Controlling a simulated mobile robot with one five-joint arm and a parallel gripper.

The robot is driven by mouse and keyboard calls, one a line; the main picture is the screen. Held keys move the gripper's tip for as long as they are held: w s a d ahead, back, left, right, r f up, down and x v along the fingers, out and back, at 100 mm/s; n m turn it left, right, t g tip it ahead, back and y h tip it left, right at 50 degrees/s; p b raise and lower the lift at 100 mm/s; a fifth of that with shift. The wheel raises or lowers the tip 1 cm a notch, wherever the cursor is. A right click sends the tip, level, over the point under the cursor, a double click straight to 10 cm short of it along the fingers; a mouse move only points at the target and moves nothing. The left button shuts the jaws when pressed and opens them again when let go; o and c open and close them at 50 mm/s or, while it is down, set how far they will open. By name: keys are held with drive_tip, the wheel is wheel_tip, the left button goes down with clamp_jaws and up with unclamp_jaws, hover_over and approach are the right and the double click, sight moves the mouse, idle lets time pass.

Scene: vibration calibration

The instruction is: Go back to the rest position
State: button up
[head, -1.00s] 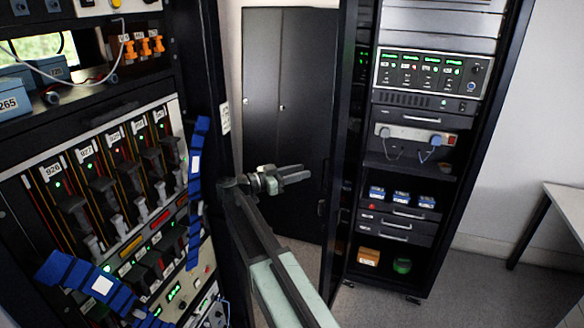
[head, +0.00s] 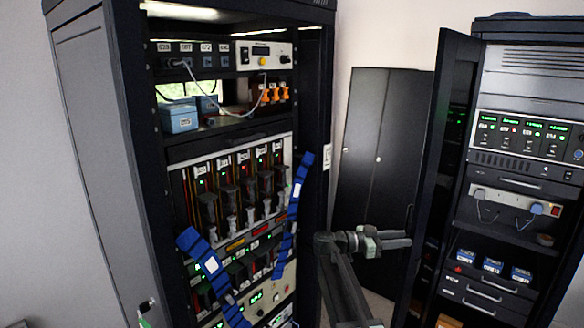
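My gripper (head: 398,239) is at the lower middle right of the head view, at the end of my raised arm (head: 342,285). It points to the right, in front of the gap between the two racks. Its fingers look thin and close together, and nothing shows between them. I cannot tell how far apart they are. It touches nothing that I can see.
A tall black rack (head: 94,130) with modules and blue straps (head: 298,190) stands at left. A second rack (head: 520,185) with an open door (head: 437,150) stands at right. A dark cabinet (head: 361,150) is behind my gripper.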

wheel_tip(320, 180, up, 6)
drive_tip(key=d+n+t+h, duration=0.2)
drive_tip(key=n+t, duration=0.1)
drive_tip(key=t, duration=0.2)
drive_tip(key=w+a+r+n+t+y, duration=0.3)
drive_tip(key=w+a+n+t+y, duration=0.5)
drive_tip(key=t, duration=0.4)
drive_tip(key=s+a+f+n+g+y, duration=0.1)
drive_tip(key=a+f+n+g+y, duration=0.1)
drive_tip(key=a+f+n+y, duration=0.95)
drive_tip(key=s+a+f+m+g+y, duration=0.1)
drive_tip(key=s+a+f+g+y, duration=0.1)
drive_tip(key=s+f+g, duration=1)
drive_tip(key=s+d+f+m+g, duration=0.1)
drive_tip(key=s+f, duration=0.3)
drive_tip(key=s, duration=0.4)
drive_tip(key=s+d+f+m+g+h, duration=0.1)
drive_tip(key=s+d+f+m+g, duration=0.1)
drive_tip(key=s+f, duration=0.3)
drive_tip(key=s+m+g, duration=0.1)
drive_tip(key=s, duration=0.2)
drive_tip(key=shift+s+d+f+m+g, duration=0.15)
drive_tip(key=shift+s+d+m+g, duration=0.1)
drive_tip(key=shift+m+g, duration=0.1)
